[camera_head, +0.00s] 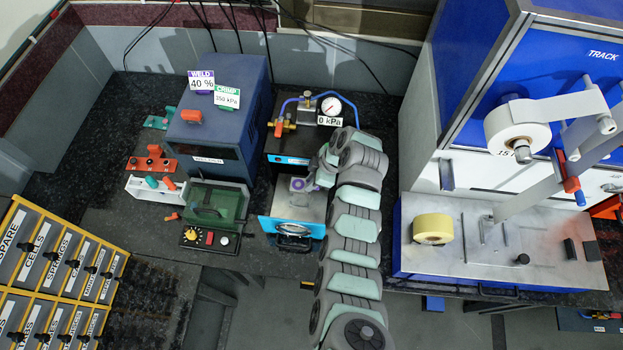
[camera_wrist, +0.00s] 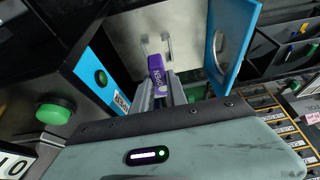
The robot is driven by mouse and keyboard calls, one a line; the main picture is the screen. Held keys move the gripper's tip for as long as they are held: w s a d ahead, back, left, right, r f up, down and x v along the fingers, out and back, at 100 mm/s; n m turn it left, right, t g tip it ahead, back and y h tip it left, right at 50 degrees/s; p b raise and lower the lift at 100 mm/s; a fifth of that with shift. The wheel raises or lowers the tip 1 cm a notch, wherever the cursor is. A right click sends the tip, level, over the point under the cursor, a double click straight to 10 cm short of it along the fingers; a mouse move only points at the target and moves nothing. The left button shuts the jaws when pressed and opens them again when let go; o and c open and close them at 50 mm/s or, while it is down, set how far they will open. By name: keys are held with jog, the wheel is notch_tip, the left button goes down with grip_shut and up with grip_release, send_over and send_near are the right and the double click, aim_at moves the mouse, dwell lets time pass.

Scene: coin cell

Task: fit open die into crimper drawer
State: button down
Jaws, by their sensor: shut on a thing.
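The open die, with a purple block marked OPEN (camera_wrist: 158,75), is between the fingers of my gripper (camera_wrist: 163,92) in the wrist view. My gripper (camera_head: 303,184) is shut on it and hangs over the crimper drawer. In the head view the drawer (camera_head: 290,208) is pulled out, with a pale grey floor and a blue front (camera_head: 290,227). In the wrist view the blue front (camera_wrist: 245,35) has a round opening and stands to the right of the die. The pale drawer floor (camera_wrist: 118,35) lies beyond the die. I cannot tell whether the die touches the floor.
The crimper body (camera_head: 290,145) stands behind the drawer, with a gauge reading 0 kPa (camera_head: 330,106) above. A green unit with knobs (camera_head: 212,210) and the blue welder (camera_head: 215,130) stand close on the left. A silver bench plate with a yellow roll (camera_head: 433,229) is to the right.

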notch_tip(320, 180, down, 3)
jog(key=b, duration=0.2)
jog(key=shift+d+b, duration=0.1)
jog(key=shift+b, duration=0.25)
jog(key=shift+r, duration=0.3)
jog(key=shift+f+b, duration=0.2)
jog(key=shift+b, duration=0.25)
jog(key=shift+f+b, duration=2.35)
jog(key=shift+f, duration=0.4)
jog(key=shift+b, duration=1.25)
jog(key=shift+f+b, duration=1.05)
jog(key=shift+r, duration=0.2)
jog(key=shift+r, duration=0.6)
